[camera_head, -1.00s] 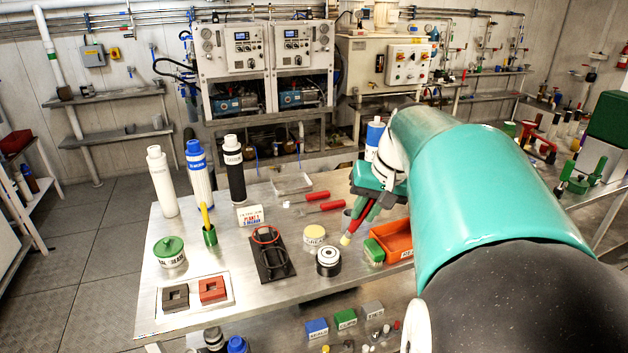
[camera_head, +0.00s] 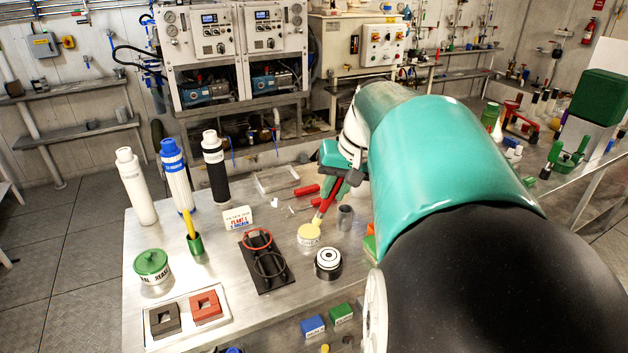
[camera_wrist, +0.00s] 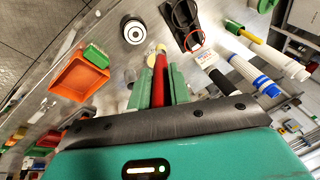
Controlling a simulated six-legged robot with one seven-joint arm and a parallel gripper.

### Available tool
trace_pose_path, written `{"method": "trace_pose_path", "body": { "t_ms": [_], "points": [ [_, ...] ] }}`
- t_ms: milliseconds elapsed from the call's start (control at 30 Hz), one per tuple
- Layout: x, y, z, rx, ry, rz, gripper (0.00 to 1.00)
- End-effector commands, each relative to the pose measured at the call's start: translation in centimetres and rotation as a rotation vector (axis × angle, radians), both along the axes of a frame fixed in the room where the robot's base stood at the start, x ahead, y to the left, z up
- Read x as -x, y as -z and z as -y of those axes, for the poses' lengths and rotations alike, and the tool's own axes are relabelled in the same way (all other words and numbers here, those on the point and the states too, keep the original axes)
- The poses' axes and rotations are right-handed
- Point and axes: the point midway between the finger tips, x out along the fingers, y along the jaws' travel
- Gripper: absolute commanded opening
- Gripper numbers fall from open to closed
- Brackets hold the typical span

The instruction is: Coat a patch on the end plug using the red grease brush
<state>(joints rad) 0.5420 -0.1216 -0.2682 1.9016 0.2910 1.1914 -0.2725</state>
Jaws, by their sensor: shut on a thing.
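The wrist view also shows the red handle (camera_wrist: 160,80) between my green fingers (camera_wrist: 158,92).
A black stand with rings (camera_head: 265,262) lies left of the plug. Tall filter housings (camera_head: 177,176) stand at the back left.

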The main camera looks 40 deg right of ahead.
Motion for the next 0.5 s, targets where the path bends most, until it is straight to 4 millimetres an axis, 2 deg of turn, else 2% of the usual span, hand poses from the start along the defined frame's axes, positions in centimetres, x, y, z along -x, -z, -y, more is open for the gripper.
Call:
{"method": "trace_pose_path", "body": {
  "t_ms": [167, 500],
  "points": [
    [0.4, 1.0, 0.0, -0.002, 0.000, 0.000, 0.00],
    [0.6, 4.4, -0.1, 0.000, 0.000, 0.000, 0.00]
  ]
}}
